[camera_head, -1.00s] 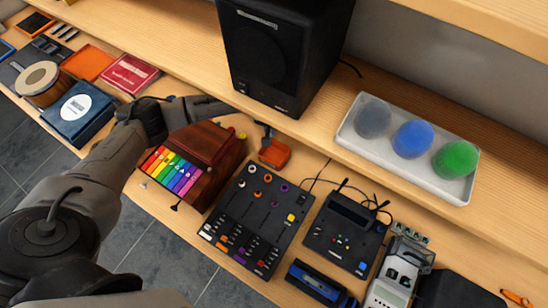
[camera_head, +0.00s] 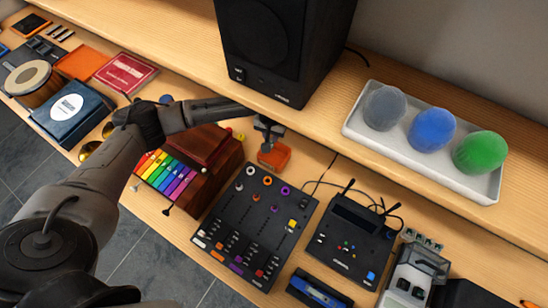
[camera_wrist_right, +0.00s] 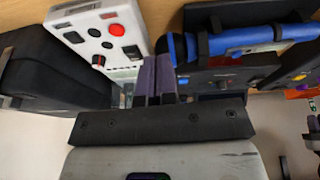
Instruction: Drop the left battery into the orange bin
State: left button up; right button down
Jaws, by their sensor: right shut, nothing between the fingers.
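The orange bin (camera_head: 274,157) is a small open orange container behind the black panel of knobs in the head view. My left gripper (camera_head: 268,137) is over its back edge, pointing down. Its fingers are small and dark, and I cannot tell whether they hold a battery. Several small dark rods (camera_head: 60,34) lie at the far upper left of the head view; they may be batteries, but are too small to tell. My right gripper (camera_wrist_right: 156,80) shows purple fingers shut together with nothing between them, in the right wrist view.
A wooden box with rainbow keys (camera_head: 177,174) stands under my left forearm. A black speaker (camera_head: 285,50) and a white tray (camera_head: 475,187) with coloured balls are on the raised shelf. A black knob panel (camera_head: 250,225) is in front. A white device (camera_wrist_right: 97,35) is near my right gripper.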

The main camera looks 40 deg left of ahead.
pick_arm(q)
jog(key=o, duration=0.4)
jog(key=shift+c, duration=0.2)
pick_arm(e)
jog(key=shift+a, duration=0.1)
jog(key=shift+r, duration=0.15)
